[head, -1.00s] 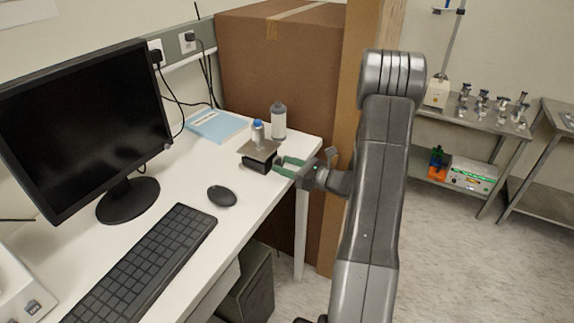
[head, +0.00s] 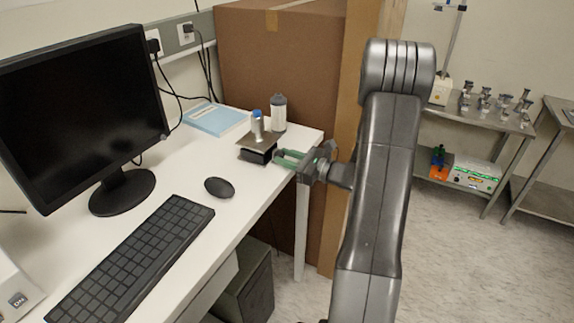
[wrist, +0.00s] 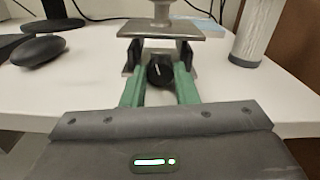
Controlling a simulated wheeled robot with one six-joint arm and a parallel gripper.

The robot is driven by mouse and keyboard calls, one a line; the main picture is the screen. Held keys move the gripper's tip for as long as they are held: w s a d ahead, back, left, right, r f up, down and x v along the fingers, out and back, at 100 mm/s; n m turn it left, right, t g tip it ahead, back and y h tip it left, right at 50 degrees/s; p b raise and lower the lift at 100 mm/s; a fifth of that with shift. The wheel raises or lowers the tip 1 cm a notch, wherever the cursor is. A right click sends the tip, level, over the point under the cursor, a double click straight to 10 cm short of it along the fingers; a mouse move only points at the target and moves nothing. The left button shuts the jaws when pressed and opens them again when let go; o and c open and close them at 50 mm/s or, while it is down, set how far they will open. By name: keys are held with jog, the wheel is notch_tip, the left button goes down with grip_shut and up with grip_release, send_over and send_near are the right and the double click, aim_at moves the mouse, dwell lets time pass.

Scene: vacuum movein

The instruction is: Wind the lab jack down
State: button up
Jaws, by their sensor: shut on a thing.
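The lab jack (head: 258,145) stands near the far corner of the white desk, with a square metal top plate (wrist: 160,29) over a dark body. A small blue-capped bottle (head: 257,125) stands on the plate; only its lower part shows in the wrist view. The jack's round black knob (wrist: 160,71) with a white mark faces my gripper. My gripper (head: 281,157) comes in from the right, and its green fingers (wrist: 159,82) are shut on the knob from both sides.
A white bottle (head: 278,114) stands close behind the jack. A blue book (head: 215,119), mouse (head: 219,187), keyboard (head: 135,255) and monitor (head: 85,110) are on the desk (head: 190,165). A large cardboard box (head: 285,75) stands behind the desk.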

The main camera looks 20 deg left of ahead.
dwell(0.3)
jog(key=o, duration=1)
jog(key=shift+d, duration=0.15)
jog(key=s+d+b, duration=0.1)
jog(key=d, duration=1.2)
jog(key=shift+d+b, duration=0.3)
jog(key=shift+b, duration=0.1)
